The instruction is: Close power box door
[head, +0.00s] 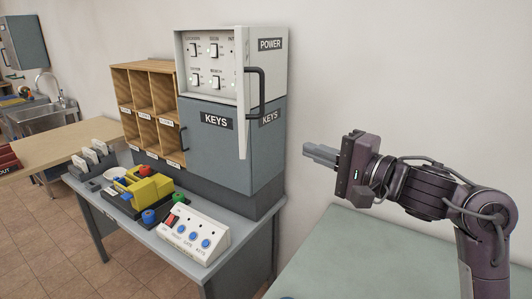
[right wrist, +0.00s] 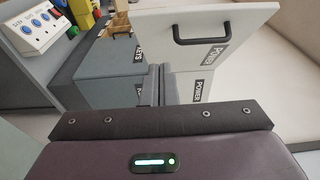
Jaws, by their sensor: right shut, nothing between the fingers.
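The power box (head: 211,63) is a white box atop the grey keys cabinet, its front open and its labelled switches showing. Its white door (head: 243,120) stands swung out at the right edge, seen nearly edge-on, with a black handle (head: 260,88) on its right face. In the right wrist view the door (right wrist: 260,22) shows its outer face, with the handle (right wrist: 203,38) and a POWER label. My right gripper (head: 312,153) is shut and empty, to the right of the cabinet, below the door's handle and apart from it. My left gripper is out of view.
The grey keys cabinet (head: 215,150) is below the power box. Wooden pigeonholes (head: 147,110) stand to its left. A button panel (head: 193,234) and a yellow device (head: 148,187) sit on the grey table. A greenish tabletop (head: 345,255) below my right arm looks clear.

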